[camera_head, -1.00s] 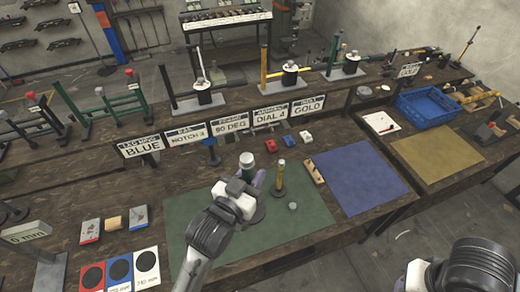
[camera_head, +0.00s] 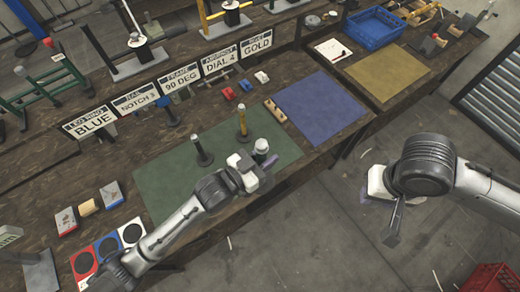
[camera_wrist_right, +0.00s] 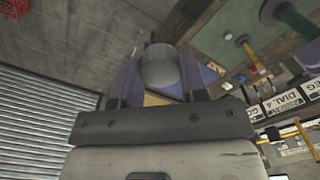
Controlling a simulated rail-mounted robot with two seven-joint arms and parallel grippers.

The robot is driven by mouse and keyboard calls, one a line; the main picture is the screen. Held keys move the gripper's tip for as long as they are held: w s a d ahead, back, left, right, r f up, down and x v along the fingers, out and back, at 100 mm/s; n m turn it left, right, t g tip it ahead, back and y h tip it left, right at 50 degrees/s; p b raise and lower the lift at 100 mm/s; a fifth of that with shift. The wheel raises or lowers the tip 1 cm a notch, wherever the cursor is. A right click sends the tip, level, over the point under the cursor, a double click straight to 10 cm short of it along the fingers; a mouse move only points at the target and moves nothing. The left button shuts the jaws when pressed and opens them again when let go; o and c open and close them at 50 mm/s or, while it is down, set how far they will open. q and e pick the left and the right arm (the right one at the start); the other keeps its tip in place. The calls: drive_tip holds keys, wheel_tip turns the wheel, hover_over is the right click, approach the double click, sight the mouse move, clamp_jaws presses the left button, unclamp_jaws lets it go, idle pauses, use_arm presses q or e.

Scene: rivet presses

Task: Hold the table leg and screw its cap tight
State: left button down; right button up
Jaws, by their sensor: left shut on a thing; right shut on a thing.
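The table leg (camera_head: 262,146), with a pale top end and a green band, stands roughly upright in my left gripper (camera_head: 265,160). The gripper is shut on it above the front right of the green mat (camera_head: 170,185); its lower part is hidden. My right gripper (camera_head: 370,195) is off to the right, over the floor beyond the table edge and apart from the leg. In the right wrist view its purple fingers are shut on a grey cylindrical piece (camera_wrist_right: 160,68), seemingly the cap. The leg's end also shows in the right wrist view (camera_wrist_right: 268,10).
On the mat stand a dark post (camera_head: 202,150) and a yellow post (camera_head: 243,122), both on round bases. A blue mat (camera_head: 320,108), a holed wooden block (camera_head: 275,110) and a blue crate (camera_head: 374,28) lie further right. Signs (camera_head: 168,90) line the back.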

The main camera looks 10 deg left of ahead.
idle(0.3)
drive_tip(key=shift+w+r, duration=0.1)
drive_tip(key=shift+r, duration=0.1)
drive_tip(key=w+a+r+n, duration=0.1)
drive_tip(key=w+a+r, duration=0.1)
drive_tip(key=a, duration=0.7)
drive_tip(key=w+a+r+n, duration=0.2)
drive_tip(key=a+r, duration=0.2)
drive_tip(key=a, duration=0.4)
drive_tip(key=w+a+r+n, duration=0.1)
drive_tip(key=w+a+r, duration=0.1)
drive_tip(key=a, duration=0.7)
drive_tip(key=shift+a+r+n, duration=0.3)
drive_tip(key=shift+a+r, duration=0.05)
drive_tip(key=shift+r, duration=0.4)
drive_tip(key=shift+w+d, duration=0.2)
drive_tip(key=shift+w, duration=0.05)
drive_tip(key=shift+s+n, duration=0.15)
drive_tip(key=shift+n, duration=0.75)
drive_tip(key=shift+f, duration=0.1)
